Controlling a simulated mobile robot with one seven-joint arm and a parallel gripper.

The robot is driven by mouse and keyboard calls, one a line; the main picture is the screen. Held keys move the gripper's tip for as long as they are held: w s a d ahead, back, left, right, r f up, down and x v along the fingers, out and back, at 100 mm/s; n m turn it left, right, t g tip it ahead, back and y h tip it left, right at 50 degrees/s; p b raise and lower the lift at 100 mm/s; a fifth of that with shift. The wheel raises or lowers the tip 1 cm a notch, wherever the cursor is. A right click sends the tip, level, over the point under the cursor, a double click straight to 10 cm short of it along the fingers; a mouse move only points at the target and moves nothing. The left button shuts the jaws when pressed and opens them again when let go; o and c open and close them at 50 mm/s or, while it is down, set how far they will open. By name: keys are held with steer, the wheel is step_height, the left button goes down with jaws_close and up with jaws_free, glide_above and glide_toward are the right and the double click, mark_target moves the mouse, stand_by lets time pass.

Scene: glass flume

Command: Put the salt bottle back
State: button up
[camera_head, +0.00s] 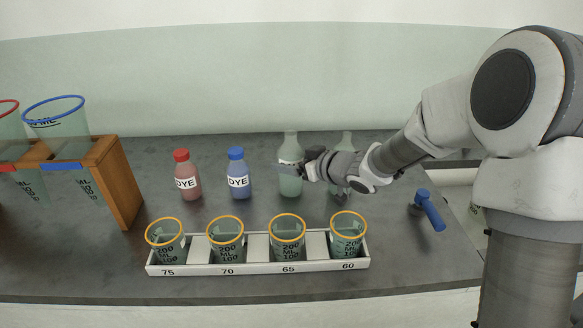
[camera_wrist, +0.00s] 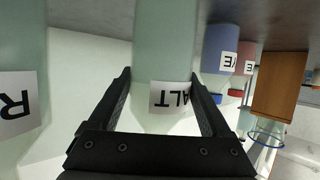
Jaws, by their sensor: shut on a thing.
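The salt bottle (camera_head: 290,183) is pale green and upright at the back of the bench, right of the dye bottles. My gripper (camera_head: 298,169) reaches it from the right and is shut on its body. In the wrist view, which is upside down, the fingers (camera_wrist: 160,76) flank the salt bottle (camera_wrist: 165,45), whose label shows "ALT". I cannot tell whether its base touches the bench or hangs just above it.
Another pale bottle (camera_head: 346,143) stands close right, partly hidden by my gripper; its label shows "R" in the wrist view (camera_wrist: 17,103). Red (camera_head: 187,172) and blue (camera_head: 238,169) dye bottles stand left. A white rack (camera_head: 257,268) with several orange-rimmed beakers lies in front. A blue-handled tap (camera_head: 428,209) is right.

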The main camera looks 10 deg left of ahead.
steer(key=shift+f, duration=0.15)
steer(key=shift+f, duration=0.15)
steer(key=o, duration=1.2)
